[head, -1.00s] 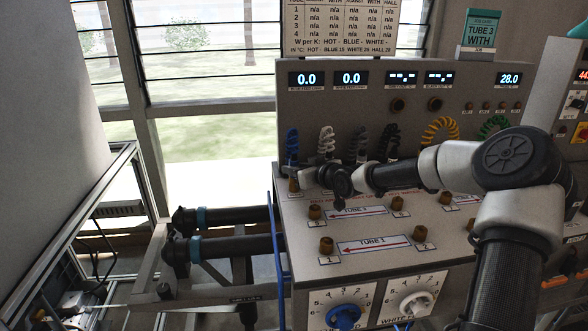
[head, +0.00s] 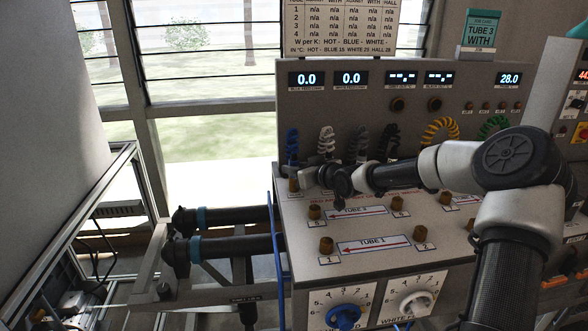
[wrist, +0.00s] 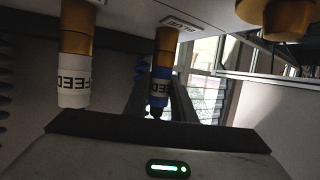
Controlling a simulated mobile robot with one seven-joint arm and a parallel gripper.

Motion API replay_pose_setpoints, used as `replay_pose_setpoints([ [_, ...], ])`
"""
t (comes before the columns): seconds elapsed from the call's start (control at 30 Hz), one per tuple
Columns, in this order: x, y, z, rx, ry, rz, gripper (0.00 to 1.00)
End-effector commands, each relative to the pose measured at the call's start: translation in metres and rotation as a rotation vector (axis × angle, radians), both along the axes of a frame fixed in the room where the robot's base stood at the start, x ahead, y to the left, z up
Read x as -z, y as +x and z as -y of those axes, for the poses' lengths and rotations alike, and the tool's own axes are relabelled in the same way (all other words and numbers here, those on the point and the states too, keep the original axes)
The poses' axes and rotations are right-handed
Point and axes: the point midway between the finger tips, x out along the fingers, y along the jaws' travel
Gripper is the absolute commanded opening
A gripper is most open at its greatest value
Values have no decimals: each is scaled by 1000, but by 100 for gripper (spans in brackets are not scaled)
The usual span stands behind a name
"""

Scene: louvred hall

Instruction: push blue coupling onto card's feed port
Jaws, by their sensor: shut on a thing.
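The blue coupling (wrist: 159,88), marked FEED, is in the wrist view, in line with and touching a brass port (wrist: 164,45). My gripper (wrist: 158,106) is shut on it, with a dark finger on each side. In the head view my gripper (head: 306,174) is at the bench's back left corner, below the blue coiled hose (head: 292,146), and the coupling is hidden. The card (head: 480,32) reads TUBE 3 WITH. Brass ports stand along the TUBE 1 label (head: 374,245) and the rows behind it; my arm covers part of the rear rows.
A white coupling (wrist: 75,82), also marked FEED, sits on a brass port beside the blue one. White (head: 326,143) and black coiled hoses hang close to my gripper. The upright display panel (head: 330,105) stands behind.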

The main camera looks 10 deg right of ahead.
Motion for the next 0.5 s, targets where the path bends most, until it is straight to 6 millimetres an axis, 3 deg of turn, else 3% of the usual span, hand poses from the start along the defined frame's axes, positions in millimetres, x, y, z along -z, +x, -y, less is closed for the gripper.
replay_pose_setpoints([
  [0.5,-7,0,0,0,0,3,0],
])
